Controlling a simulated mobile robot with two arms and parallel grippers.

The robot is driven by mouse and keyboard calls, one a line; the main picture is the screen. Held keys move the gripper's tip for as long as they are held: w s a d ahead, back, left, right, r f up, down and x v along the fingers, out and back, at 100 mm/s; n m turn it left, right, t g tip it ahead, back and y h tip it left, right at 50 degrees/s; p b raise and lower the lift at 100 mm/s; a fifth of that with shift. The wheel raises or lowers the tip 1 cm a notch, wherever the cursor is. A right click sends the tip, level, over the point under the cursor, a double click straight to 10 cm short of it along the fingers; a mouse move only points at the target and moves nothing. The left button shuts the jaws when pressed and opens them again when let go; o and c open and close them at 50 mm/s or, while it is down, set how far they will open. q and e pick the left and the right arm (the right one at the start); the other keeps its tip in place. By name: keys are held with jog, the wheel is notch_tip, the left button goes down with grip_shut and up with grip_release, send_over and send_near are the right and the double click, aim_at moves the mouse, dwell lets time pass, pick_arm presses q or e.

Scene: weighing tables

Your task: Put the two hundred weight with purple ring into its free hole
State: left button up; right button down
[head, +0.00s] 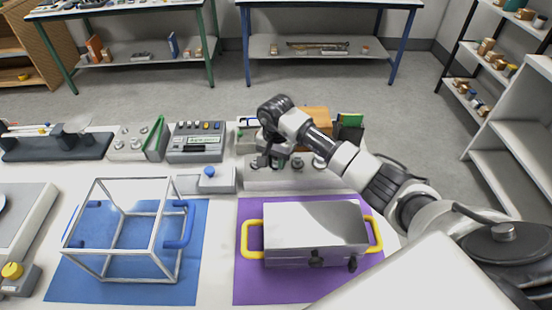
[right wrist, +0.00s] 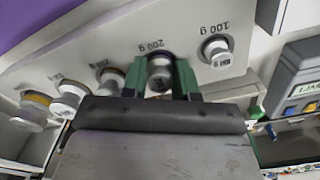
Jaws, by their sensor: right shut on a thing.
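My right gripper (head: 271,160) is over the left part of the pale weight block (head: 262,185) in the head view. In the right wrist view its green fingers (right wrist: 160,82) are shut on a small metal weight (right wrist: 160,70) with a dark purplish ring. This weight is at the block's place marked 200 g. I cannot tell whether it sits fully in the hole or a little above it. My left gripper is out of view.
A lidded metal box (head: 315,225) with yellow handles stands on a purple mat (head: 250,290) before the block. A white frame (head: 118,182) with blue handles stands on a blue mat (head: 195,270). A grey device (head: 195,142) and a blue-knobbed box (head: 209,172) are left of the gripper.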

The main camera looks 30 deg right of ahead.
aim_at(276, 159)
jog(key=c, duration=0.9)
grip_release()
jog(key=shift+o, duration=0.2)
jog(key=shift+r, duration=0.15)
jog(key=shift+r+p, duration=0.3)
jog(key=shift+p, duration=0.15)
jog(key=shift+a+r+p, duration=0.1)
jog(key=shift+r+p, duration=0.4)
jog(key=shift+p, duration=0.05)
notch_tip(276, 159, up, 12)
jog(key=b, duration=0.3)
jog(key=shift+f, duration=0.25)
jog(key=shift+r, duration=0.1)
